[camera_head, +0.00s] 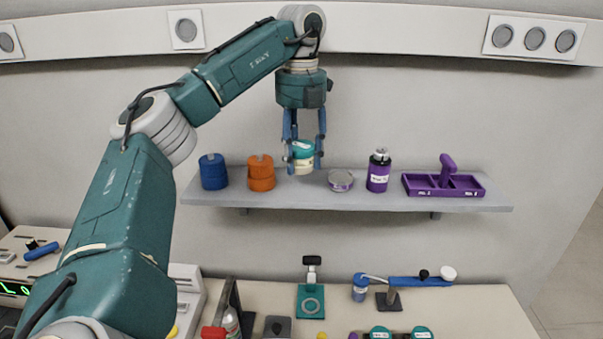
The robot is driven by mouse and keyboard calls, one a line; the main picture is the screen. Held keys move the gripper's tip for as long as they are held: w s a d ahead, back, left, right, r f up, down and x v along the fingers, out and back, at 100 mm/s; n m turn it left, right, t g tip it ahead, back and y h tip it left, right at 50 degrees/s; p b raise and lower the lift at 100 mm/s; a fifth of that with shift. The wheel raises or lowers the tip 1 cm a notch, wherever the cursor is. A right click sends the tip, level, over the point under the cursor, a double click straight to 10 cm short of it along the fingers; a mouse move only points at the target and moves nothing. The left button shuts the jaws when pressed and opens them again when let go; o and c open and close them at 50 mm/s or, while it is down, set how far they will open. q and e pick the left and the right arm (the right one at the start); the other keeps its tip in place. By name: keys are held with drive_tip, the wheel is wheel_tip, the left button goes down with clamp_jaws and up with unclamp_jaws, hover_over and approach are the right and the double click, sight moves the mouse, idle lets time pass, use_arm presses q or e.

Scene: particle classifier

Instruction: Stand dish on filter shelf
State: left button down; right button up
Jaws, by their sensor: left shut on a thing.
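My left gripper (304,160) comes down over the wall shelf (290,197) with its blue fingers pointing down. It is shut on a small round dish (303,165) with a teal top and a cream, labelled body. The dish is upright, between the orange pot and the small flat round tin. I cannot tell whether its base touches the shelf. The fingers cover part of its sides. My right gripper is out of view.
On the shelf stand a blue pot (213,172), an orange pot (261,174), a flat round tin (340,181), a purple bottle (378,172) and a purple tray (420,186). Below is a bench (480,315) with a teal stand (310,300) and a blue-armed device (420,282).

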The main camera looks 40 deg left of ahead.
sight(301, 190)
use_arm(q)
drive_tip(key=shift+w+a, duration=0.5)
drive_tip(key=shift+w, duration=0.25)
drive_tip(key=shift+w+a+f, duration=0.1)
drive_tip(key=shift+a+f, duration=0.1)
drive_tip(key=shift+f, duration=1.65)
wheel_tip(301, 190, down, 2)
drive_tip(key=shift+f+p, duration=0.2)
drive_tip(key=shift+p, duration=0.35)
drive_tip(key=shift+w+f, duration=0.1)
drive_tip(key=shift+f, duration=0.15)
drive_tip(key=shift+a+f, duration=0.1)
drive_tip(key=shift+f, duration=0.1)
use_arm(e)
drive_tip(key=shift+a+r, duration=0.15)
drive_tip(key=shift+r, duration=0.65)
use_arm(q)
drive_tip(key=shift+f, duration=0.2)
drive_tip(key=c, duration=0.9)
unclamp_jaws()
